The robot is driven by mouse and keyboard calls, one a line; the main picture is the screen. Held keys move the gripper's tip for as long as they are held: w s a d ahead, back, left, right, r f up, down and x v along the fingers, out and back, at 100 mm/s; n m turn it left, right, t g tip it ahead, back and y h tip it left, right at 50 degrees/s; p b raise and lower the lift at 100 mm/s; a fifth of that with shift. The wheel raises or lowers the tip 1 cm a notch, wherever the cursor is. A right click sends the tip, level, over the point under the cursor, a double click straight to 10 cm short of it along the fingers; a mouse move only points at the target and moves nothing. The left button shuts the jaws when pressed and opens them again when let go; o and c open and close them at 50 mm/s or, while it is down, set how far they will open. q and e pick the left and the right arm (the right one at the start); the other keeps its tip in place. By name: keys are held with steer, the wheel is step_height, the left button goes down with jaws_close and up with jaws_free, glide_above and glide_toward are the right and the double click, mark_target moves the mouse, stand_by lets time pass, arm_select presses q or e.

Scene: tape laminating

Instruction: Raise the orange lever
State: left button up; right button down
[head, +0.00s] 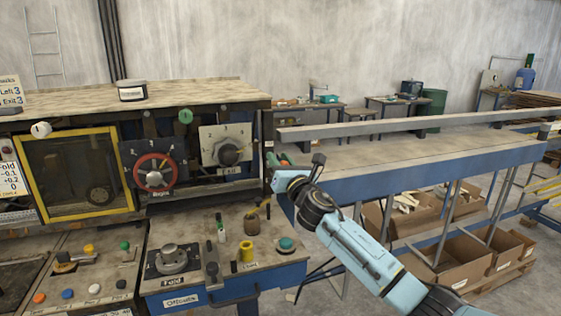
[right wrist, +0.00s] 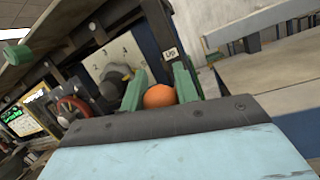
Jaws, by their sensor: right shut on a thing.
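The orange lever's round knob (right wrist: 159,96) sits between the two green fingers of my right gripper (right wrist: 160,88) in the right wrist view. The fingers are shut on it from both sides. The lever's shaft is hidden. In the head view my right gripper (head: 277,161) is at the right end of the machine front, beside the numbered dial panel, and I cannot make out the orange knob there. A small label reading "UP" (right wrist: 170,53) is on the post just above the knob in the wrist view. My left gripper is not in view.
The numbered dial (head: 228,154) and red handwheel (head: 153,172) are left of my gripper. A lower control desk (head: 208,289) with knobs and small levers stands below it. A long blue-edged table (head: 420,170) runs right, with cardboard boxes (head: 470,260) under it.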

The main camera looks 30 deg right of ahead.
stand_by(0.7)
steer(key=c, duration=1.1)
jaws_free()
steer(key=shift+w, duration=0.1)
steer(key=shift+o, duration=0.2)
steer(key=shift+f, duration=0.1)
steer(key=b+v, duration=0.1)
steer(key=v, duration=1.2)
steer(key=shift+s, duration=0.2)
